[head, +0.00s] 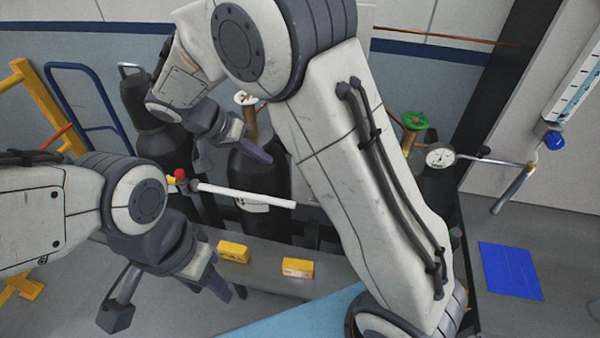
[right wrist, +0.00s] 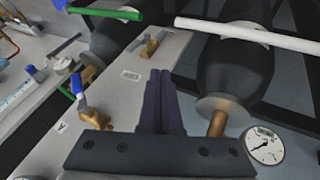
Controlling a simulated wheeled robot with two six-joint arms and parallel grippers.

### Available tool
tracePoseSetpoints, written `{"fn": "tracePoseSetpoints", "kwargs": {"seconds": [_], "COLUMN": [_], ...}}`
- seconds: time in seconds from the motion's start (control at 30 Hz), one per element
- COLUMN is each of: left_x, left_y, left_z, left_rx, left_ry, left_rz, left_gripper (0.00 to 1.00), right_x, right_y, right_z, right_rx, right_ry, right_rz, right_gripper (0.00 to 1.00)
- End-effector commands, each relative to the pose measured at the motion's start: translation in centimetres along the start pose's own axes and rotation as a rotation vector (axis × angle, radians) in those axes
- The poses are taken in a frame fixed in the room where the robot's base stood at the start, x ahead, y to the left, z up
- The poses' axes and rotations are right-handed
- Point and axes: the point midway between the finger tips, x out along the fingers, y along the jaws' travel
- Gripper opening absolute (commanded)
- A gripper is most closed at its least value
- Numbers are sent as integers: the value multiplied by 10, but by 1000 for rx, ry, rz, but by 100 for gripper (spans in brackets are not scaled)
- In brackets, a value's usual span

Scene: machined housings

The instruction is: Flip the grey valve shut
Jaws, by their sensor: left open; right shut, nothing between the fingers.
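A long pale grey-white lever (head: 245,195) lies nearly level in front of the dark cylinders in the head view; it is the likeliest grey valve handle. A red knob (head: 180,173) is near its left end. A pale lever also crosses the top of the right wrist view (right wrist: 250,34), in front of a dark cylinder. My right gripper (head: 262,154) is shut and empty, above and apart from the lever in the head view. Its closed fingers also show in the right wrist view (right wrist: 160,78). My left gripper (head: 222,288) is open and empty, lower left of the lever.
Dark cylinders (head: 262,178) stand behind the lever. Two yellow blocks (head: 298,268) sit on a grey ledge. A green lever (right wrist: 104,13) is at the wrist view's upper left. My right arm hides the middle.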

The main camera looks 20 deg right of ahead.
Motion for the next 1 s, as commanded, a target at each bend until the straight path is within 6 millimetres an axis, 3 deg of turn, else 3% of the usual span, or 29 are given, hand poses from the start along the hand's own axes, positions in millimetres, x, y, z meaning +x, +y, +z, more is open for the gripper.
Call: {"fn": "tracePoseSetpoints", "kwargs": {"seconds": [0.17, 0.53, 0.7, 1.0], "left_x": [-9, -33, -47, -50], "left_y": [1, 2, 3, 4], "left_z": [0, -2, -3, -3], "left_rx": [0, -1, -2, 0], "left_ry": [0, 0, 0, 0], "left_rz": [0, 0, 0, 0], "left_gripper": [50, 50, 50, 50], "right_x": [22, 99, 108, 117], "right_y": [2, 2, 25, 34], "right_z": [-1, 0, 0, 2], "right_rx": [5, 1, 2, 2], "right_ry": [-1, -4, -3, -1], "right_rz": [6, 6, 2, -1], "right_gripper": [0, 0, 0, 0]}}
